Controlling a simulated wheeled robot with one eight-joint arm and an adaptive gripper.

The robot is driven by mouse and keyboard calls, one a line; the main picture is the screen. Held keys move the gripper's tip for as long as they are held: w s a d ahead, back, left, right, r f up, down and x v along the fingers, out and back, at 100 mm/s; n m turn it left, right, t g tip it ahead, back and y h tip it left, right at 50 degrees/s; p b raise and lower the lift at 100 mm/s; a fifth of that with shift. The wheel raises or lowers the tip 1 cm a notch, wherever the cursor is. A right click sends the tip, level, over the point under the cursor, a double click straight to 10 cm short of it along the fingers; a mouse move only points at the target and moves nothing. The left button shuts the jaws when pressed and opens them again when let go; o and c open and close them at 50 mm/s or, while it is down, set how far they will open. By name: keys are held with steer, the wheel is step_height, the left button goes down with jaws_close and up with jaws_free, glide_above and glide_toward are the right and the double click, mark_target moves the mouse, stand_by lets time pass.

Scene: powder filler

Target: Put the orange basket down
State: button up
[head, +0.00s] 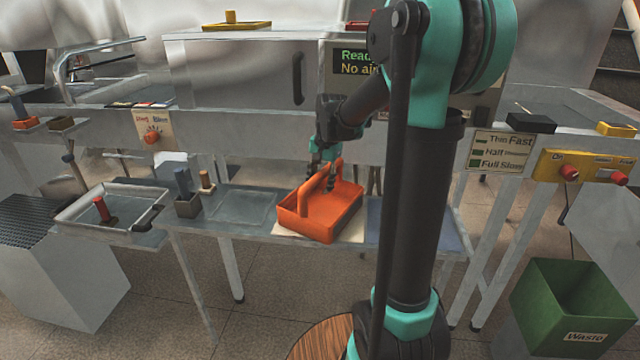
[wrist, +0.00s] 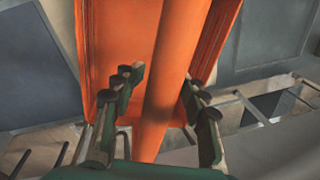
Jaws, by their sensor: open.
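The orange basket (head: 318,215) sits upright on a pale mat (head: 283,232) on the low metal shelf in the head view. In the wrist view the orange basket (wrist: 118,50) fills the upper middle, with its handle bar (wrist: 172,75) running down between my fingers. In the wrist view my gripper (wrist: 160,100) is open, with a finger on each side of the handle and a gap to each.
Left of the basket on the shelf are a grey block holder (head: 188,207) and a metal tray (head: 92,212) with a red-handled tool. A control panel (head: 590,168) is at far right.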

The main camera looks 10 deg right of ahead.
step_height(320, 180, up, 12)
steer(key=s+d, duration=0.1)
steer(key=shift+d, duration=0.2)
steer(key=shift+s, duration=0.1)
